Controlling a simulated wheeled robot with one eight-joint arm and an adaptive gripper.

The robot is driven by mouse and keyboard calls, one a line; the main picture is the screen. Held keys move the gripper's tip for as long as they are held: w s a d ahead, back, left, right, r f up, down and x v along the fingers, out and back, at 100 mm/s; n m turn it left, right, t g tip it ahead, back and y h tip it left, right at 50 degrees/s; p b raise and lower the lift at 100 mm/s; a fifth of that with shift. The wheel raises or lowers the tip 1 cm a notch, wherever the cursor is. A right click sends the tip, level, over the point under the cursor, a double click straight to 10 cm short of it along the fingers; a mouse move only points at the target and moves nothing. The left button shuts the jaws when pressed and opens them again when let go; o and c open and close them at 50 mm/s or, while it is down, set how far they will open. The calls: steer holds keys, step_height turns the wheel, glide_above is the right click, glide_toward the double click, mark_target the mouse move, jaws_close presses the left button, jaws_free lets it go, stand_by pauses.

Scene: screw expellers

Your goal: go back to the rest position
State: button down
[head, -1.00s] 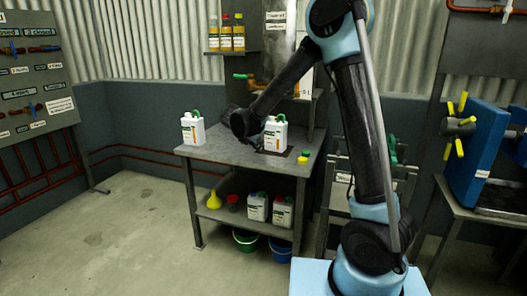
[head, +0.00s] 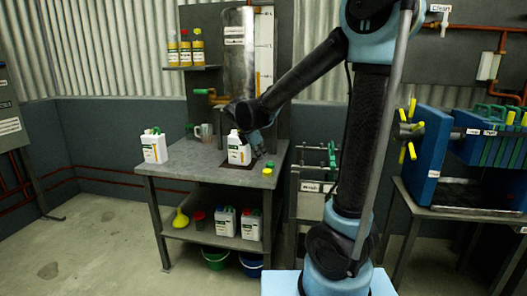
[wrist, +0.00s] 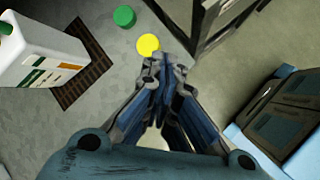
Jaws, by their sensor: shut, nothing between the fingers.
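My gripper (head: 258,150) is at the right of a white jug (head: 239,152) in the head view. In the wrist view my gripper (wrist: 167,62) is shut with nothing held, its fingertips beside a yellow cap (wrist: 148,44). A green cap (wrist: 124,16) lies a little farther away. The white jug (wrist: 42,52) shows at the left of the wrist view, apart from the fingers, by a dark grate (wrist: 88,72). My arm is bent and reaches down toward the bench. Whether the fingertips touch anything is unclear.
The grey bench (head: 195,165) carries another white jug (head: 153,147) at its left. Its lower shelf holds a yellow funnel (head: 181,219) and more jugs (head: 225,221). A shelf with bottles (head: 185,50) is behind. A blue filter press (head: 430,155) stands right. Floor at left is clear.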

steer(key=s+d+f+m+g+y, duration=0.1)
steer(key=s+d+f+m+g, duration=0.1)
steer(key=s+d+m, duration=1.1)
steer(key=s+d+f+m+y, duration=0.1)
steer(key=s+d+f+m, duration=0.1)
steer(key=s, duration=0.3)
steer(key=s+d+f+m, duration=0.3)
steer(key=s+m, duration=0.1)
steer(key=s, duration=0.1)
steer(key=s+d+f+m+g+y, duration=0.1)
steer(key=s+d+f+m, duration=0.1)
steer(key=s, duration=0.4)
steer(key=shift+d+f+m+y, duration=0.3)
steer(key=shift+f+m, duration=0.25)
steer(key=shift+m, duration=0.15)
